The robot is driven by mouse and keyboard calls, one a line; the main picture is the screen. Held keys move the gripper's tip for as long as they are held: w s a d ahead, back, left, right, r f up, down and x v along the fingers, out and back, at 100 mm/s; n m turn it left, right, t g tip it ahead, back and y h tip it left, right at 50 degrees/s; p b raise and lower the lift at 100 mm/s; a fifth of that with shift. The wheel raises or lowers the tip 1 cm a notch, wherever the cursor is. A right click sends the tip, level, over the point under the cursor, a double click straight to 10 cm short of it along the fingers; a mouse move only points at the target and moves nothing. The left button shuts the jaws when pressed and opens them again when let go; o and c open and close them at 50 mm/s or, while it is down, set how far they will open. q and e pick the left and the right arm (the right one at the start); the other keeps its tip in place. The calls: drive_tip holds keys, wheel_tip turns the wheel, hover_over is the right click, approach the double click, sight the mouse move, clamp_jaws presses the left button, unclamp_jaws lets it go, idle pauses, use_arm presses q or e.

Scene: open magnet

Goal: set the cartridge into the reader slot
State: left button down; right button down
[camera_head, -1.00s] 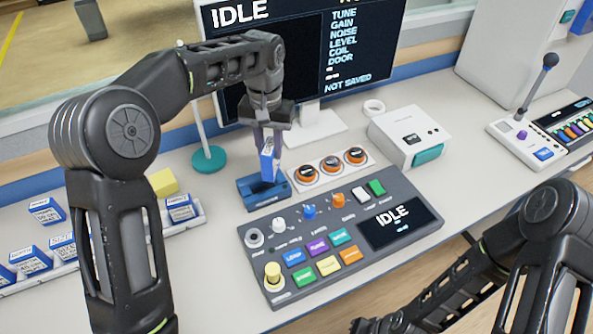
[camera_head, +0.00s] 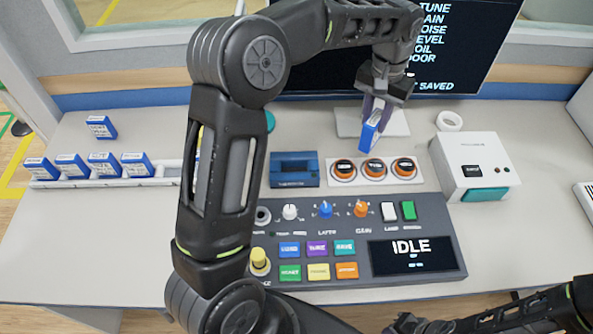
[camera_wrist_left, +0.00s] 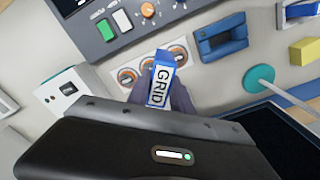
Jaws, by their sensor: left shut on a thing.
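The cartridge (camera_head: 370,133) is a small blue block with a white label. My left gripper (camera_head: 377,108) is shut on it and holds it in the air, tilted, in front of the monitor. In the left wrist view the cartridge (camera_wrist_left: 162,78) reads "GRID" and shows against the orange dials. The reader (camera_head: 294,170) is a blue block with a dark slot on the desk, left of the held cartridge and apart from it. It also shows in the left wrist view (camera_wrist_left: 221,37). My right gripper (camera_head: 415,324) is at the bottom edge, its fingers too unclear to judge.
A control panel (camera_head: 372,285) with buttons and an "IDLE" screen lies before the reader. Three orange dials (camera_head: 374,168) sit right of it. A white box (camera_head: 472,162) stands further right. Several other cartridges (camera_head: 103,163) stand in a rack at left. My left arm hides some desk.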

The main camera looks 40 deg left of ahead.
use_arm(q)
drive_tip(key=s+a+f+m+p, duration=0.1)
drive_tip(key=s+a+f+m, duration=0.2)
drive_tip(key=a, duration=0.5)
drive_tip(key=s+a+f+m+p, duration=0.2)
drive_tip(key=s+a+f+m, duration=0.1)
drive_tip(key=s+a+m, duration=0.2)
drive_tip(key=a+m, duration=0.2)
drive_tip(key=a, duration=0.2)
drive_tip(key=shift+m, duration=0.3)
drive_tip(key=shift+f, duration=0.15)
wheel_tip(320, 180, down, 6)
drive_tip(key=b, duration=0.4)
drive_tip(key=shift+b, duration=0.3)
drive_tip(key=shift+f+b, duration=1.35)
drive_tip(key=shift+f, duration=0.6)
